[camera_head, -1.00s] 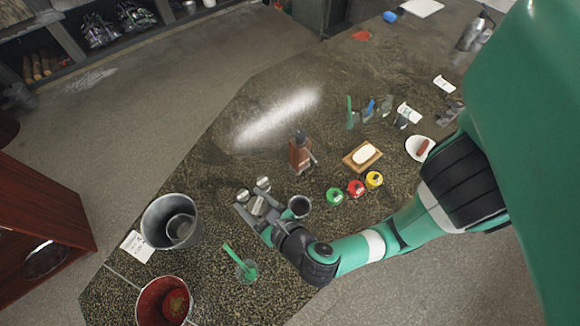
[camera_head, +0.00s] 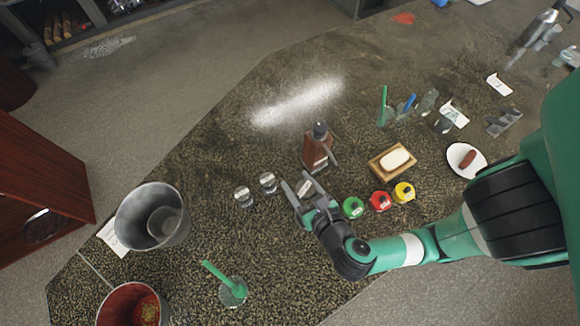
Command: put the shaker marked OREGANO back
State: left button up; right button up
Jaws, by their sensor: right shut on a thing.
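My right gripper (camera_head: 302,190) is shut on a small shaker (camera_head: 305,187) with a pale metallic look, mostly hidden between the fingers. Its label is too small to read. Two similar silver-topped shakers, one on the left (camera_head: 244,198) and one closer (camera_head: 268,183), stand on the dark speckled counter to the left of the gripper. I cannot read a label on either, so I cannot tell which is OREGANO. My left gripper is not in view.
A brown bottle (camera_head: 317,148) stands just behind the gripper. Green (camera_head: 353,207), red (camera_head: 380,201) and yellow (camera_head: 404,192) lidded containers are at its right. A metal bucket (camera_head: 130,215) and a green-handled cup (camera_head: 233,291) stand left. The counter (camera_head: 215,150) behind the shakers is clear.

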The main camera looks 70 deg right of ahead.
jog(key=w+d+f, duration=0.2)
jog(key=d+f, duration=0.1)
jog(key=w+d+f+b, duration=0.1)
jog(key=w+d+f, duration=0.1)
jog(key=d+f, duration=0.1)
jog(key=w+d+f+b, duration=0.1)
jog(key=w+d+f, duration=0.1)
jog(key=d+f, duration=0.1)
jog(key=shift+w+d, duration=0.35)
jog(key=shift+d, duration=0.45)
jog(key=shift+w+d+f+b, duration=0.15)
jog(key=shift+f+b, duration=0.6)
jog(key=shift+f, duration=1)
jog(key=shift+f, duration=0.15)
jog(key=o, duration=1.1)
